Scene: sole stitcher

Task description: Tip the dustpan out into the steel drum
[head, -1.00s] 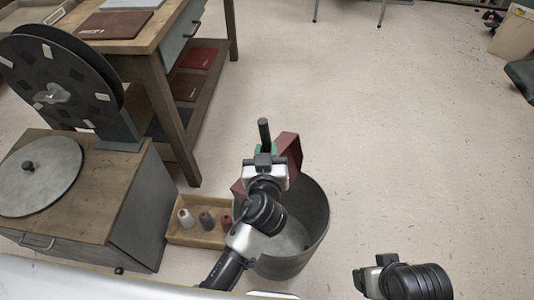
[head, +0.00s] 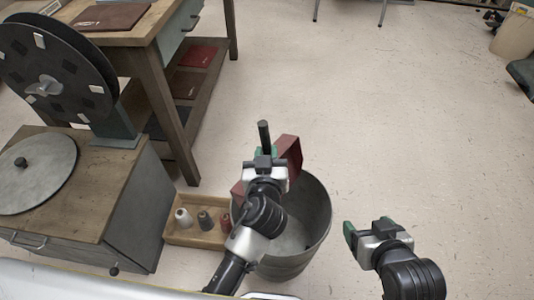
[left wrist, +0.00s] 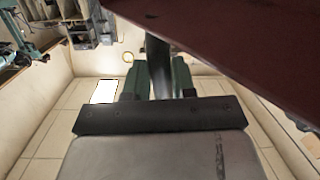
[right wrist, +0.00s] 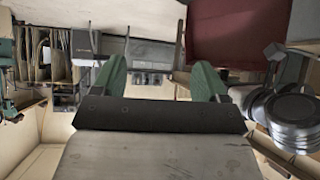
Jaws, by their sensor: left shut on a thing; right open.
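The dark red dustpan (head: 288,152) is tilted over the back left part of the steel drum (head: 318,225), its black handle (head: 264,133) sticking up. My left gripper (head: 265,157) is shut on that handle. In the left wrist view the handle (left wrist: 157,65) passes between the green fingers (left wrist: 158,78), with the pan's red face (left wrist: 245,40) at upper right. My arm hides part of the pan and drum. The visible drum floor is grey; I cannot make out any sweepings. My right gripper (head: 366,233) is open and empty, right of the drum; its spread fingers show in the right wrist view (right wrist: 160,82).
A wooden tray (head: 190,236) with several thread spools stands left of the drum. A low cabinet (head: 130,210) with a round plate and a large black reel (head: 50,75) is further left. A wooden workbench (head: 160,30) stands behind. The floor right of the drum is clear.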

